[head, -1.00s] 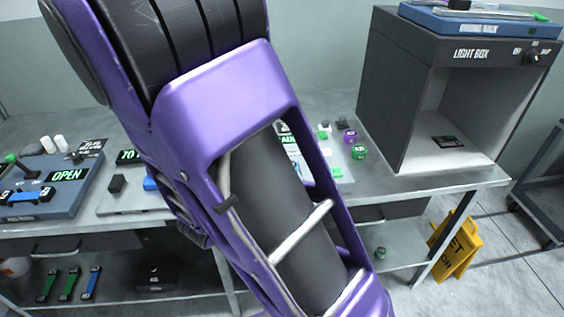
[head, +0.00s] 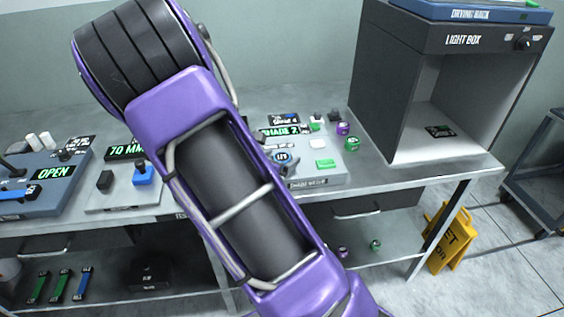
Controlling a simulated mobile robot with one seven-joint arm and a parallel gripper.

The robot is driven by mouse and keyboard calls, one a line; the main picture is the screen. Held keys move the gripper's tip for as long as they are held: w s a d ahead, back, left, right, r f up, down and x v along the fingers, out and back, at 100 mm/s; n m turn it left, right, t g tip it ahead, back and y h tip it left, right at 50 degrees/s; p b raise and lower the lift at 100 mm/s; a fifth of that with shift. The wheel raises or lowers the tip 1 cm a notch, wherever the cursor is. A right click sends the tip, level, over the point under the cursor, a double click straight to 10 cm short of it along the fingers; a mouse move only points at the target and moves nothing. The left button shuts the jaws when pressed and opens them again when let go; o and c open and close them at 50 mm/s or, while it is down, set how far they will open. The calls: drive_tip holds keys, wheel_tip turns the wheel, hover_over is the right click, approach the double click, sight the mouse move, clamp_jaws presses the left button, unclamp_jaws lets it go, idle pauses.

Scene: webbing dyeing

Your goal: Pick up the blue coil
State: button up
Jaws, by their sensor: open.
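I cannot make out a blue coil for certain in the head view. Small coil-like pieces stand on the bench left of the light box: a purple one (head: 343,128) and a green one (head: 352,144). Another purple one (head: 342,252) and a green one (head: 375,245) sit on the lower shelf. A blue block-like piece (head: 143,174) is on a grey panel at the left, and a blue strip (head: 82,284) lies on the lower shelf beside green strips (head: 60,285). My purple arm crosses the middle and hides part of the bench. My gripper is not in view.
The light box (head: 371,85) stands at the bench's right end with a blue tray (head: 470,12) on top. A grey shade panel (head: 318,181) lies left of it. A yellow wet-floor sign (head: 450,238) and a dark cart (head: 545,185) stand at the right.

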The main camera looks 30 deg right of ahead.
clamp_jaws()
idle(0.5)
